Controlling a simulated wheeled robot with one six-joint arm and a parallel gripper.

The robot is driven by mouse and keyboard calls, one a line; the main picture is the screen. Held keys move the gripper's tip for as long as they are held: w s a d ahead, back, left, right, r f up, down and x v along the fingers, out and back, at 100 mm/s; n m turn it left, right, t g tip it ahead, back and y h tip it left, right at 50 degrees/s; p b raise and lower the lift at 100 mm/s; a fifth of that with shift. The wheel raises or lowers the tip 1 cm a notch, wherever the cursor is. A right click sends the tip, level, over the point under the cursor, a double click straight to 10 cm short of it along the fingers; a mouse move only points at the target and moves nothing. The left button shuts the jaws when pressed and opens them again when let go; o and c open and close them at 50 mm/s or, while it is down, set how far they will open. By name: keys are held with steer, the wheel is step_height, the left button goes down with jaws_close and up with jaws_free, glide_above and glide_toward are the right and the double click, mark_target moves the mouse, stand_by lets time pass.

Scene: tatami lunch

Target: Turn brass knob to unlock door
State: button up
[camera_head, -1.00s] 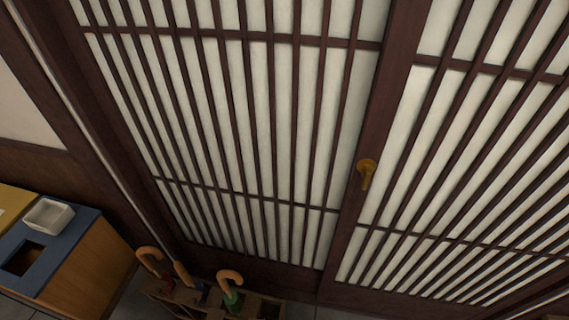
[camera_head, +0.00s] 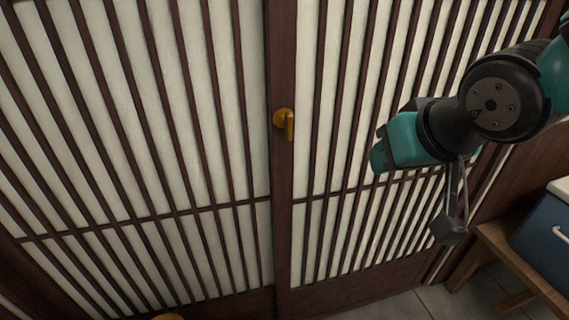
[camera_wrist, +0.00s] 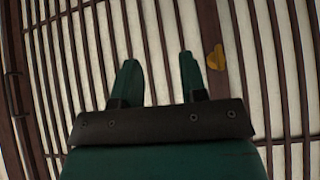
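The brass knob (camera_head: 284,121) is on the dark wooden stile between the two slatted door panels (camera_head: 160,150). Its lever part points down. In the wrist view the brass knob (camera_wrist: 215,58) is just right of the right fingertip, with a gap in the picture. My gripper (camera_wrist: 158,62) is open, with its two green fingers apart and nothing between them. In the head view my arm comes in from the right, and my gripper is to the right of the knob; its fingertips are not clear there.
A wooden bench (camera_head: 515,265) with a blue box (camera_head: 545,232) on it stands at the lower right. Grey tile floor (camera_head: 395,306) shows below the doors. The space in front of the left panel is clear.

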steer(key=w+a+f+m+t+b, duration=0.1)
steer(key=w+a+f+t+b, duration=0.1)
steer(key=w+f+t+b, duration=0.45)
steer(key=n+t+y+b, duration=0.3)
steer(key=t+b, duration=0.5)
steer(key=b, duration=1.4)
glide_toward(291, 120)
steer(key=shift+m+g+y, duration=0.25)
steer(key=shift+m+y, duration=0.25)
steer(key=shift+y, duration=0.1)
steer(key=p+x, duration=0.3)
steer(key=x, duration=0.2)
steer(key=p+x, duration=0.4)
steer(key=shift+w+d+r+p, duration=0.15)
steer(key=shift+w+r+p, duration=0.15)
steer(key=shift+w, duration=0.1)
steer(key=shift+w+a+r, duration=0.1)
steer(key=shift+w+a, duration=0.1)
steer(key=shift+w, duration=0.35)
